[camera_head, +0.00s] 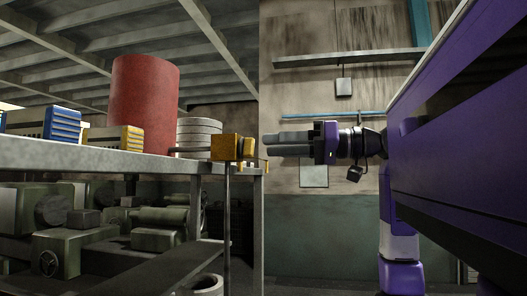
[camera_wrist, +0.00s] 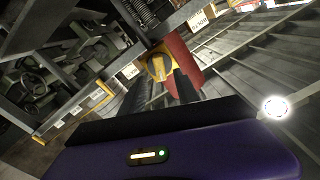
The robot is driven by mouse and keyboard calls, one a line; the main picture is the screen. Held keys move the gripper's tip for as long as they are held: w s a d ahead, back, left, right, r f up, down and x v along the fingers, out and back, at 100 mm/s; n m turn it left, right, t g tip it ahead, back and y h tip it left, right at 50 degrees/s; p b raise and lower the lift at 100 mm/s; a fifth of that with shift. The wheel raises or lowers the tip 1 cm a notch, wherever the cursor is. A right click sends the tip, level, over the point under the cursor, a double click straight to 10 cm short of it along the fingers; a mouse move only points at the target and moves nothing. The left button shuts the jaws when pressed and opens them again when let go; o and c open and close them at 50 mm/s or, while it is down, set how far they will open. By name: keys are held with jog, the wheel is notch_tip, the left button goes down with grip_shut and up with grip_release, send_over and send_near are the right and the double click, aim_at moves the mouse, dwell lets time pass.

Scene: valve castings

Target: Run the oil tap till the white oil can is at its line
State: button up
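The yellow tap (camera_head: 228,148) sits at the shelf's right end, beside the red drum (camera_head: 145,105). In the wrist view the yellow tap (camera_wrist: 158,65) is just ahead of my fingertips, with the red drum (camera_wrist: 187,62) behind it. My gripper (camera_head: 272,142) points left, at about the tap's height and just right of it. In the wrist view my gripper (camera_wrist: 158,84) has its two dark fingers apart with nothing between them. A thin dark vertical line runs down below the tap; I cannot tell whether it is oil. I cannot clearly identify the white oil can or its line.
A pale open-topped cylinder (camera_head: 207,284) is partly visible at the bottom edge. The metal shelf (camera_head: 100,158) carries blue and yellow bins (camera_head: 62,125) and stacked grey rings (camera_head: 198,134). A wall shelf (camera_head: 340,59) is above my arm.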

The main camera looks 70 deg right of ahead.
jog(key=shift+s+d+b, duration=0.15)
jog(key=shift+s+b, duration=0.25)
jog(key=shift+s, duration=1.55)
dwell(5.6)
